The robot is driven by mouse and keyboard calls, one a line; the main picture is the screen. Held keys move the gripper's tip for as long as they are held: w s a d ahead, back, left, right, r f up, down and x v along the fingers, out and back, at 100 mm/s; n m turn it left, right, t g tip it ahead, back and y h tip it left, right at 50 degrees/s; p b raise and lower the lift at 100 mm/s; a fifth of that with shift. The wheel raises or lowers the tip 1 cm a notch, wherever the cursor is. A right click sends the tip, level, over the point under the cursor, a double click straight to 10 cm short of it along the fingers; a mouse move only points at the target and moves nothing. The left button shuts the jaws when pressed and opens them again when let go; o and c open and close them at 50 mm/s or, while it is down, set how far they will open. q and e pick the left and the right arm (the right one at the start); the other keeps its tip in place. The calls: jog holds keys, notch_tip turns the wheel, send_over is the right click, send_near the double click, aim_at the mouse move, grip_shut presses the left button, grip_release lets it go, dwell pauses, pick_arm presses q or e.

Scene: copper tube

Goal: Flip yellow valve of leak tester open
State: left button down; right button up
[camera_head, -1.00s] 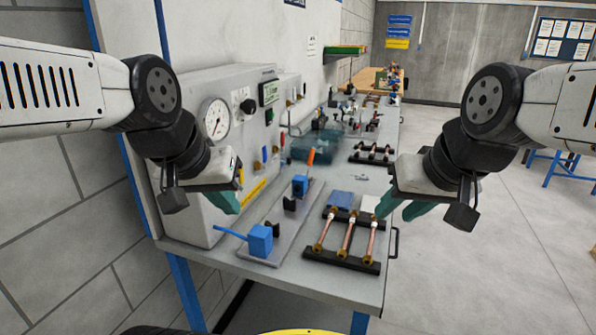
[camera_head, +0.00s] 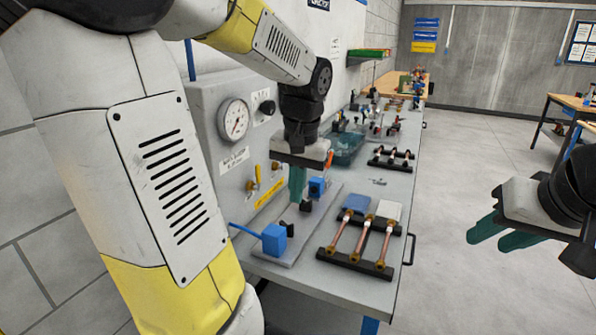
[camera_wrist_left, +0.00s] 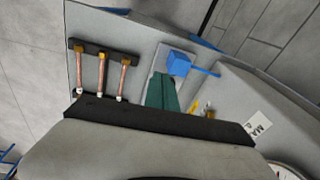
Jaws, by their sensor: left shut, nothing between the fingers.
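The leak tester (camera_head: 203,103) is a grey cabinet with a round gauge along the wall side of the bench. Its yellow valve lever (camera_head: 258,173) stands roughly upright on the front panel; it also shows as a small yellow piece in the left wrist view (camera_wrist_left: 194,105). My left gripper (camera_head: 297,188) points down in front of the panel, to the right of the yellow valve and apart from it. Its green fingers (camera_wrist_left: 162,92) are together and empty. My right gripper (camera_head: 503,234) is open and empty, off the bench's right side.
A blue clamp block (camera_head: 274,240) with a blue lever sits on a grey plate below my left gripper. A black rack (camera_head: 355,262) holds copper tubes at the front right. A teal bin (camera_head: 347,148) and more fittings stand farther back.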

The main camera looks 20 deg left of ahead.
pick_arm(q)
jog(key=w+a+f+g+y, duration=0.3)
jog(key=w+a+f+y, duration=0.15)
jog(key=w, duration=0.25)
jog(key=n+g+y, duration=0.1)
jog(key=g+y, duration=0.1)
jog(key=y, duration=0.6)
send_near(258, 178)
notch_tip(258, 178, down, 3)
jog(key=w, duration=0.2)
jog(key=w+d+y, duration=0.2)
jog(key=w, duration=0.1)
jog(key=w+d+t+y, duration=0.1)
jog(key=y, duration=0.1)
jog(key=shift+w+d+r+n, duration=0.15)
jog(key=shift+w+r+n, duration=0.2)
jog(key=shift+r+n, duration=0.05)
jog(key=s+a, duration=0.5)
jog(key=a, duration=0.5)
jog(key=shift+s, duration=0.35)
